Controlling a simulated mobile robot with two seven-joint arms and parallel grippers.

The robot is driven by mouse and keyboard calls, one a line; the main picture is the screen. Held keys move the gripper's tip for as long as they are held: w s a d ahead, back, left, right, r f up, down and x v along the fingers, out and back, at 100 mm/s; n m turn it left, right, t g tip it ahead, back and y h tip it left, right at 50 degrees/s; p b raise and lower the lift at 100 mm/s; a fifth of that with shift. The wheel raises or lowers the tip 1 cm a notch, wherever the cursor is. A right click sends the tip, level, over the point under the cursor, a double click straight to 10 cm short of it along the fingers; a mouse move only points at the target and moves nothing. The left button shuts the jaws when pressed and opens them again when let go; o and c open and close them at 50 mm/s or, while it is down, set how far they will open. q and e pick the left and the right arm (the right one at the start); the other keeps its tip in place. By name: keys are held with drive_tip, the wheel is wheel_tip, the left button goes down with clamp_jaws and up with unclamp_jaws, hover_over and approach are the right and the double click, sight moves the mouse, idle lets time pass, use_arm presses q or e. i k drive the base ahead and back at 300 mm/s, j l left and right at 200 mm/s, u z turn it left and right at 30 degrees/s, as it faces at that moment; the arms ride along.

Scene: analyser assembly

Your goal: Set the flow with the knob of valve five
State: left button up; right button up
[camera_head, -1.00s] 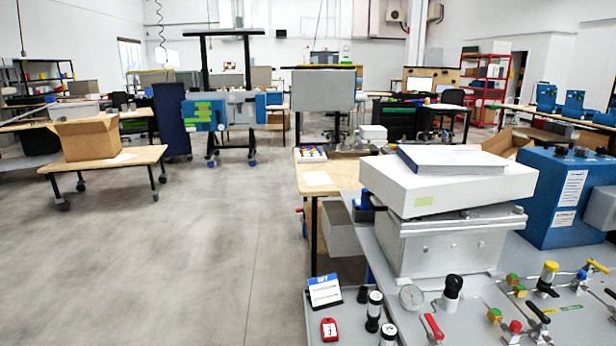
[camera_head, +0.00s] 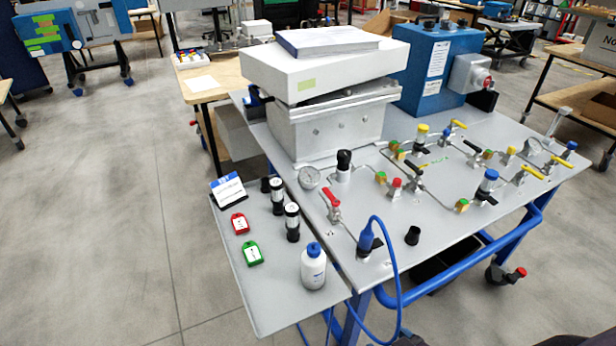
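A grey panel table (camera_head: 460,235) carries several valves joined by thin metal tubes. Round knobs stand on it: a black one (camera_head: 343,163), a yellow one (camera_head: 421,136), a blue one (camera_head: 488,181) and a small red one (camera_head: 396,187). Lever handles are also there, among them a red lever (camera_head: 331,198), a black lever (camera_head: 413,176) and a yellow lever (camera_head: 534,171). No number is readable, so I cannot tell which is valve five. A round gauge (camera_head: 309,177) sits by the black knob. Neither of my grippers is in view.
A white box (camera_head: 325,68) on a metal housing and a blue unit (camera_head: 437,75) stand at the back. A side shelf (camera_head: 275,305) holds a white bottle (camera_head: 313,268), red and green tags and black cylinders. A blue hose (camera_head: 394,275) loops over the front edge. Left floor is clear.

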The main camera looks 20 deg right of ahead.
sight(572, 145)
drive_tip(key=k+z, duration=0.1)
drive_tip(key=z, duration=0.35)
drive_tip(key=k+l+z, duration=0.1)
drive_tip(key=z, duration=0.35)
drive_tip(key=k+l+z, duration=0.1)
drive_tip(key=z, duration=0.35)
